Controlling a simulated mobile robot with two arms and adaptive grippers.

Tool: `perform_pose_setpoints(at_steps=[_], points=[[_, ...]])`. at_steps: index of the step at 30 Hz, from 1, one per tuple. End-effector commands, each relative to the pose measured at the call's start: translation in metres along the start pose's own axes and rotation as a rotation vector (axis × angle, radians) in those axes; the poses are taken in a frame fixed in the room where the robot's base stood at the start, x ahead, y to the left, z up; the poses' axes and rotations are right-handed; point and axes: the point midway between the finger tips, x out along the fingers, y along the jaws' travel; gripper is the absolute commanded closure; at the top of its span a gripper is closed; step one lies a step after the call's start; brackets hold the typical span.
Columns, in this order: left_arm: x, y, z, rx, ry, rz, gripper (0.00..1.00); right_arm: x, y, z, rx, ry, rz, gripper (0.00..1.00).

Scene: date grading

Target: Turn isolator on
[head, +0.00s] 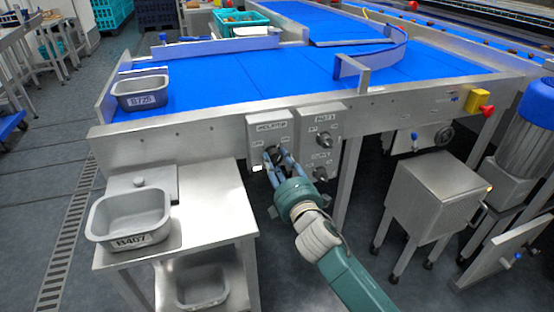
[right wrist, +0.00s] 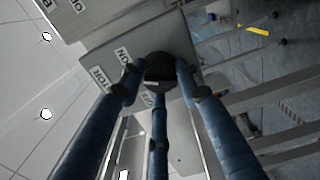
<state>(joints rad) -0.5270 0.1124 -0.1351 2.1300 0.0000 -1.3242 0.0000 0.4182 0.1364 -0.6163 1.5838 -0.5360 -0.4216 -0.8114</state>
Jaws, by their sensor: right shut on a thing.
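The isolator is a grey box (head: 256,132) labelled ISOLATOR on the front side of the conveyor frame. Its black rotary knob (right wrist: 158,70) shows in the right wrist view, with ON and OFF labels beside it; in the head view the fingers mostly hide it. My right gripper (head: 277,161) has its blue fingers closed around the knob, and the right wrist view shows the fingers (right wrist: 160,85) on several sides of it. Which label the knob points to I cannot tell. My left gripper is not in view.
A second grey box (head: 327,113) with dark knobs sits right beside the isolator. A steel table (head: 210,215) with a grey tub (head: 103,226) stands at left. A steel cabinet (head: 432,195) stands at right. A red and yellow switch (head: 478,102) is on the frame.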

Motion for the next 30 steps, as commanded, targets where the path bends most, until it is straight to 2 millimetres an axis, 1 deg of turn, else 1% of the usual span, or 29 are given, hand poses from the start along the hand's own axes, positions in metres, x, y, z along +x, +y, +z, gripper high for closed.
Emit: perform_pose_setpoints(at_steps=[1,6,12,19,30], points=[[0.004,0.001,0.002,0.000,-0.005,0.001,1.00,0.000,0.001,0.003,0.038,-0.006,-0.002,0.93],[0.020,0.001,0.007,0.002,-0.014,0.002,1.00,0.000,0.000,0.003,0.154,-0.006,-0.002,0.93],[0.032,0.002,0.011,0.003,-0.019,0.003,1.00,0.000,0.000,0.003,0.244,-0.006,-0.001,0.93],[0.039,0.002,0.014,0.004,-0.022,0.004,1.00,0.000,-0.001,0.003,0.293,-0.006,-0.002,0.93],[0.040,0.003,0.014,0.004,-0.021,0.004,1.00,0.000,-0.002,0.003,0.302,-0.006,-0.003,0.93]])
